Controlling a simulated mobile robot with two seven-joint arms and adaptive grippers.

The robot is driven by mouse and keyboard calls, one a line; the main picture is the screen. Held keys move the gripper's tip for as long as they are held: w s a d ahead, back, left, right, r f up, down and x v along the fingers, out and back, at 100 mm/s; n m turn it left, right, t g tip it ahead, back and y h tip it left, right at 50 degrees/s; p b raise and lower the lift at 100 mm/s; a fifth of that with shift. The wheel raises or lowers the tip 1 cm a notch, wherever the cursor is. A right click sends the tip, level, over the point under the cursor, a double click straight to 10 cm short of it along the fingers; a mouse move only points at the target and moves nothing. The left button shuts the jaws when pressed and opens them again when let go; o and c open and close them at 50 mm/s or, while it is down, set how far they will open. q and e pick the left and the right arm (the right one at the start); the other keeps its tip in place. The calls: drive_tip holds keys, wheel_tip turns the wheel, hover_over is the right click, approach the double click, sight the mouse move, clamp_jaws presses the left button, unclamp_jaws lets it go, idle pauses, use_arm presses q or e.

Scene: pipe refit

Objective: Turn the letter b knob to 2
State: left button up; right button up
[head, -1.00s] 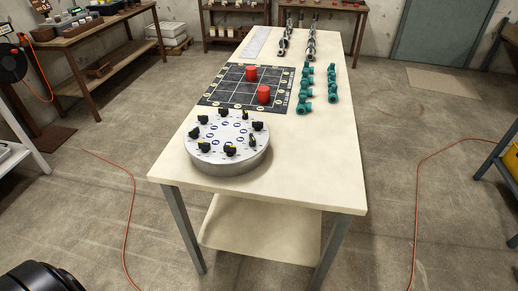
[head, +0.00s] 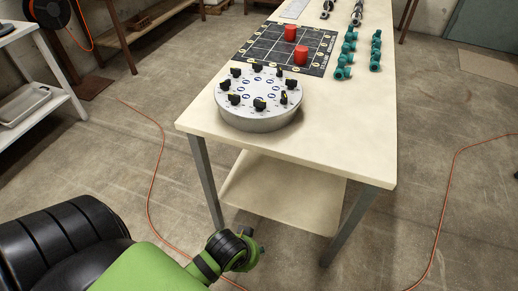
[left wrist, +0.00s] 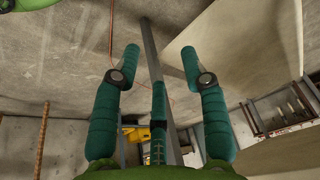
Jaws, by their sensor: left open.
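A round grey dial base (head: 258,119) with a white top stands on the near end of the table. Several black knobs, such as one at the front (head: 259,104), ring its top. The letters by the knobs are too small to read, so I cannot tell which is b. My left gripper (head: 250,246) is low in front of the table, well below and apart from the dial base. My right gripper is out of view.
The cream table (head: 345,140) has a free strip right of the dial base. Teal pipe fittings (head: 345,60) stand in rows to the right. A shelf (head: 60,75) is at left.

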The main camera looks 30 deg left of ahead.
use_arm(q)
drive_tip(key=w+d+r+t+h, duration=0.15)
drive_tip(key=w+r+t, duration=0.25)
drive_tip(key=w+r, duration=0.4)
drive_tip(key=w+d+r+m+t, duration=0.1)
drive_tip(key=w+d+r+t, duration=0.3)
drive_tip(key=w+r, duration=0.5)
drive_tip(key=w+d+r+t+h, duration=0.1)
drive_tip(key=w+r+t, duration=0.4)
drive_tip(key=w+r, duration=0.3)
drive_tip(key=w+d+r+m+g+h, duration=0.1)
drive_tip(key=w+d+r+m+h, duration=0.2)
drive_tip(key=d+r+m+h, duration=0.85)
drive_tip(key=g+y, duration=1.4)
drive_tip(key=g, duration=0.2)
hover_over(259, 101)
wheel_tip(259, 101, down, 3)
drive_tip(key=shift+s+r+m, duration=0.1)
drive_tip(key=shift+s+m, duration=0.05)
drive_tip(key=shift+m, duration=0.2)
drive_tip(key=shift+f, duration=3.45)
